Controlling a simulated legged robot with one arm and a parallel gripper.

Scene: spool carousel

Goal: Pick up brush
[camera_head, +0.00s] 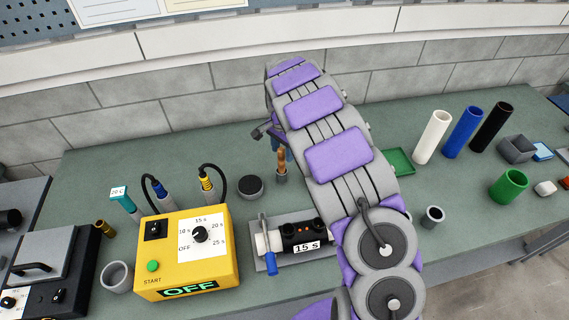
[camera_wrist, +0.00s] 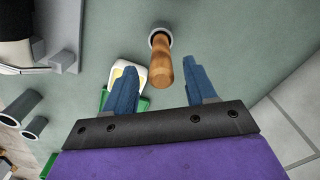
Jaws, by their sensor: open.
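The brush shows as a brown wooden handle (camera_head: 281,160) standing upright in a small grey cup (camera_head: 281,177) on the bench. In the wrist view the handle (camera_wrist: 162,68) points up toward the camera from the cup's round mouth (camera_wrist: 158,36). My gripper (camera_wrist: 159,68) is open, with its two blue fingers on either side of the handle and visible gaps to both. In the head view my arm hides most of the gripper; a bit of blue finger shows beside the handle. The brush's lower end is hidden in the cup.
A yellow timer box (camera_head: 187,252) and a black device marked 15 s (camera_head: 303,236) stand in front of the brush. A dark round puck (camera_head: 249,186) lies to its left. A green tray (camera_head: 400,162) and white, blue and black tubes stand right of my arm.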

